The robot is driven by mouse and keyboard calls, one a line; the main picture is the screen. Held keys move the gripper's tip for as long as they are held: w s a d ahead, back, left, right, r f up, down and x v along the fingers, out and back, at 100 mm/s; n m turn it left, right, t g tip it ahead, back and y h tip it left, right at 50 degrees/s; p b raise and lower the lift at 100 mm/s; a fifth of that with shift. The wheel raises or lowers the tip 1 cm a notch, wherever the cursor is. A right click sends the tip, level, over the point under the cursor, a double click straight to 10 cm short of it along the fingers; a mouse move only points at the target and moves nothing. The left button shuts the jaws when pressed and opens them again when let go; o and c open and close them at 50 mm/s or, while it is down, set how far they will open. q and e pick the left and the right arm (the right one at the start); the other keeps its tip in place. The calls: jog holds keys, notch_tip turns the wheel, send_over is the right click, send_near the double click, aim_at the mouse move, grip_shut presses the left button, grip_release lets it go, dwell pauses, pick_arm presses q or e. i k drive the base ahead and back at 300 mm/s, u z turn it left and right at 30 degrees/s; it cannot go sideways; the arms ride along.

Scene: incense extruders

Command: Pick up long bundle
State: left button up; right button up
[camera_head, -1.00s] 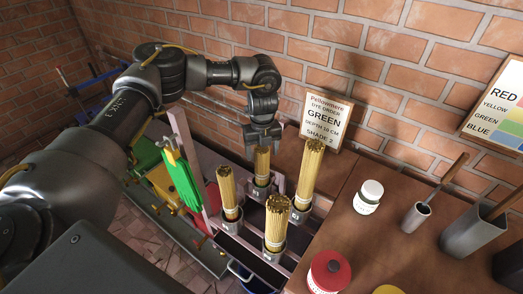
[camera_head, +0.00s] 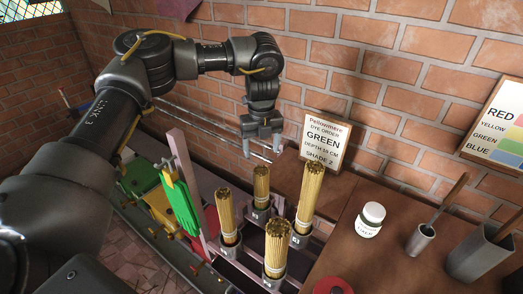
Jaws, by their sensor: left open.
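Several upright yellow-tan stick bundles stand in grey cups in the middle of the head view. The bundle on the right (camera_head: 309,195) reaches highest in the picture and looks longest. The others are a back bundle (camera_head: 261,184), a left bundle (camera_head: 226,215) and a front bundle (camera_head: 276,247). My left gripper (camera_head: 263,152) points down with its fingers apart and empty. It shows just above the back bundle's top, with a small gap, to the left of the long bundle. My right gripper is not in view.
An order sign (camera_head: 324,143) reading GREEN stands behind the long bundle, near the brick wall. A white jar (camera_head: 370,219), grey cups (camera_head: 420,240) with sticks and a red lid (camera_head: 333,286) are on the brown table. A green piece (camera_head: 182,207) hangs at the left.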

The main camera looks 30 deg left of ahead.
aim_at(314, 172)
jog(key=k, duration=1)
